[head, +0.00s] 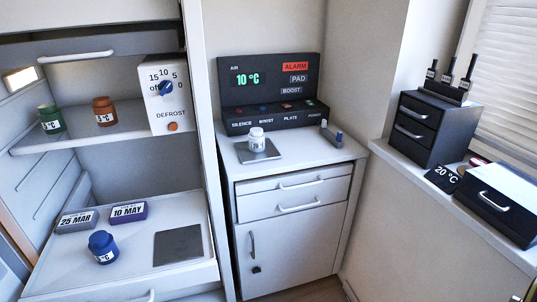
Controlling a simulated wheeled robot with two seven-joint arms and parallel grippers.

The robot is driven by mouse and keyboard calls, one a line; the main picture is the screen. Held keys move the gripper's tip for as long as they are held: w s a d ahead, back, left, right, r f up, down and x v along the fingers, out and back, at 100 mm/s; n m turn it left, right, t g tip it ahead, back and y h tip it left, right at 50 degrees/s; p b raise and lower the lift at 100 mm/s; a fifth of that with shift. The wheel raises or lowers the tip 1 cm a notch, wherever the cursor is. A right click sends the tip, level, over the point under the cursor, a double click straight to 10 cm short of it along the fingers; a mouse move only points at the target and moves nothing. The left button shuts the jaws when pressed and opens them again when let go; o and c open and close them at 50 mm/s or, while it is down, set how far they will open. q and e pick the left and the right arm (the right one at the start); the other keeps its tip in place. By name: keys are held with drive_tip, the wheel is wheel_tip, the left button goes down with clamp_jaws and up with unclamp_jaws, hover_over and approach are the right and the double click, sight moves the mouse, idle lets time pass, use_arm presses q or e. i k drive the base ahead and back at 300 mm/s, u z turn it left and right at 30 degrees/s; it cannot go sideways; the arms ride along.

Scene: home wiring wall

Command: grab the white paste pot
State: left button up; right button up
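A white paste pot (257,138) with a ribbed lid and a small label stands upright on a grey square plate (268,154). The plate lies on top of the white cabinet (310,155), in front of the black control panel. Neither of my grippers is in view.
The black panel (268,80) reads 10 °C. Left, the open fridge holds a green pot (50,119), a brown pot (104,110), a blue pot (103,246) and date blocks (128,211). Right, a sill carries black drawers (425,130) and a black box (497,205).

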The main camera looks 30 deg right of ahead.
sight(257, 145)
drive_tip(key=z, duration=0.85)
drive_tip(key=i, duration=1.15)
drive_tip(key=u, duration=0.3)
